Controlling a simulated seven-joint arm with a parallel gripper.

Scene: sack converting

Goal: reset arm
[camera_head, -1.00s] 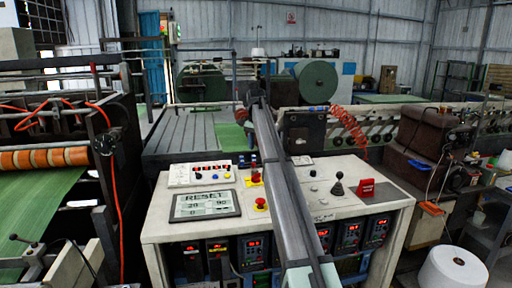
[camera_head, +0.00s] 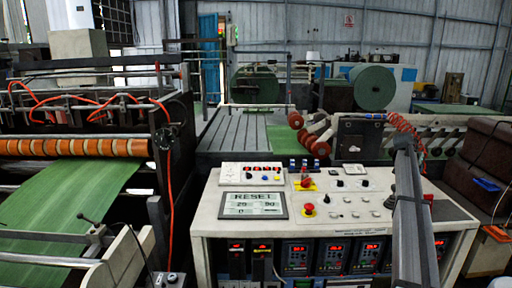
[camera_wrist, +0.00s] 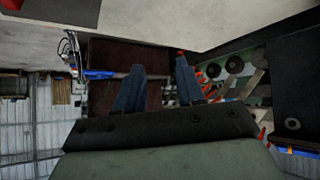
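My arm (camera_head: 412,225) stretches over the right part of the pale control console (camera_head: 215,203) in the head view, with its far end at the console's back right. My gripper (camera_wrist: 158,75) shows in the wrist view as two blue fingers standing apart with nothing between them. In the head view its fingers are too small to make out. The console's display (camera_head: 254,205) reads RESET with numbers below. A red push button (camera_head: 308,209) on a yellow base and a second red knob (camera_head: 305,183) stand on the console, left of my arm.
A machine with an orange-banded roller (camera_head: 75,147) and a green sheet (camera_head: 75,195) stands at the left. Red rollers (camera_head: 318,146) and a coiled red cable (camera_head: 405,125) are behind the console. A brown box (camera_head: 488,150) stands at the right. A large green roll (camera_head: 372,88) is at the back.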

